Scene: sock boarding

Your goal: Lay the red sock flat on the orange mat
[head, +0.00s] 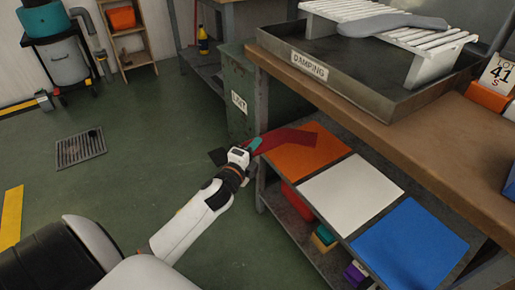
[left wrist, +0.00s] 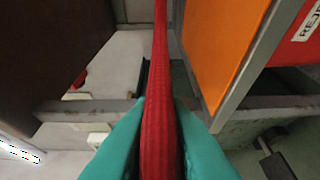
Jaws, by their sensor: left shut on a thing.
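The red sock (head: 288,138) is a long dark-red strip. In the head view it runs from my left gripper (head: 254,146) rightward across the far edge of the orange mat (head: 312,160). I cannot tell whether it touches the mat. My left gripper has teal fingers and is at the shelf's left end, off the mat. In the left wrist view the sock (left wrist: 160,70) is pinched edge-on between both fingers (left wrist: 160,145) and stretches away up the frame. There the orange mat (left wrist: 225,45) lies to the right of it. My right gripper is out of view.
A white mat (head: 350,194) and a blue mat (head: 410,244) lie beside the orange one on the shelf. The wooden bench top (head: 400,140) overhangs above. A green cabinet (head: 238,95) stands behind my gripper. Open floor is at left.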

